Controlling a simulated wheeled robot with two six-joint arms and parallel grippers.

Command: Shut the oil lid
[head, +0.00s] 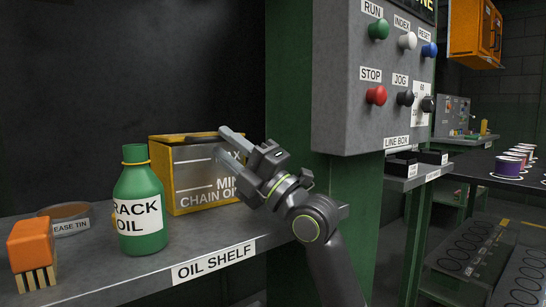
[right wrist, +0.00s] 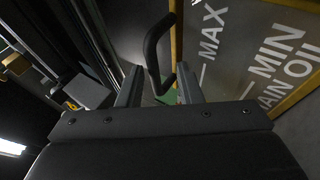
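The chain oil box (head: 190,180), grey-walled with yellow edges, stands on the oil shelf left of my right gripper. A dark flat piece, seemingly its lid (head: 190,138), shows at the box top; I cannot tell how far it stands open. My right gripper (head: 224,144) is at the box's upper right corner, fingers apart. In the right wrist view, a black curved handle (right wrist: 153,50) shows ahead of and between the two spread fingers (right wrist: 160,85); I cannot tell if they touch it. The box's lettered wall (right wrist: 225,60) is to the right there. My left gripper is not in view.
A green rack oil bottle (head: 140,205) stands left of the box, on the oil shelf (head: 195,250). Further left are a grease tin (head: 65,215) and an orange brush (head: 32,250). A green post and a button panel (head: 370,75) rise behind my right arm.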

